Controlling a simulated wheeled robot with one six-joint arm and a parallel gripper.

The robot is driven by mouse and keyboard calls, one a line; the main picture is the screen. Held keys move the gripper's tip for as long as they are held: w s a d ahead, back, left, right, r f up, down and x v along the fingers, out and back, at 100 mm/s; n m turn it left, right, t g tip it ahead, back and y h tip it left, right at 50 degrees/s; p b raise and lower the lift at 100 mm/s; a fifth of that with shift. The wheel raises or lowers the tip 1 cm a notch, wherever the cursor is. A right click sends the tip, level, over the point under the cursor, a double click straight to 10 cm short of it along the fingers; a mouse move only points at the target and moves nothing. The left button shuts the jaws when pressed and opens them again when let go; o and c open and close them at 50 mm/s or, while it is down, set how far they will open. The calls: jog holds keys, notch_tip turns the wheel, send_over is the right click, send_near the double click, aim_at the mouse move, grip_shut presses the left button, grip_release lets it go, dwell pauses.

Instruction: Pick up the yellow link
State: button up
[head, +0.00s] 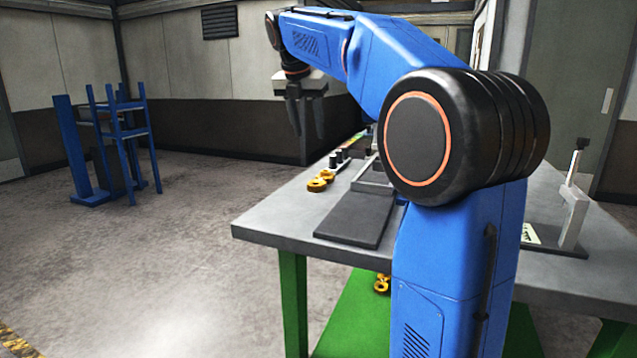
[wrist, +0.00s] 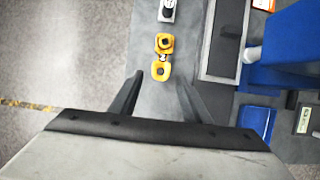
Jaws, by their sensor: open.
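The yellow link (head: 318,184) lies on the grey table top (head: 262,222) near its far left edge. In the wrist view the yellow link (wrist: 161,69) has two round lobes, the upper with a dark center. My gripper (head: 308,134) is open and empty, pointing down above the table. In the wrist view my gripper's fingers (wrist: 158,80) are spread, and the link shows beyond and between their tips, apart from them. Another yellow piece (head: 382,284) sits on the green lower shelf, partly hidden by my arm.
A grey-and-black part (wrist: 168,10) stands just beyond the link. A dark flat plate (head: 355,218) and a grey tray (wrist: 223,40) lie to the right. A grey stand (head: 574,205) is at the table's right. Open floor lies left, with a blue rack (head: 122,130) beyond.

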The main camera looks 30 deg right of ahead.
send_near(320, 180)
jog(key=shift+w+d+f, duration=0.15)
jog(key=shift+w+f, duration=0.2)
jog(key=shift+f, duration=0.15)
jog(key=shift+w+d+f, duration=0.2)
jog(key=shift+w+f, duration=0.2)
jog(key=shift+f, duration=0.1)
jog(key=shift+s+x, duration=0.2)
jog(key=shift+x, duration=1.25)
jog(key=shift+s+x, duration=0.25)
jog(key=shift+x, duration=1.15)
jog(key=shift+f, duration=0.15)
grip_shut()
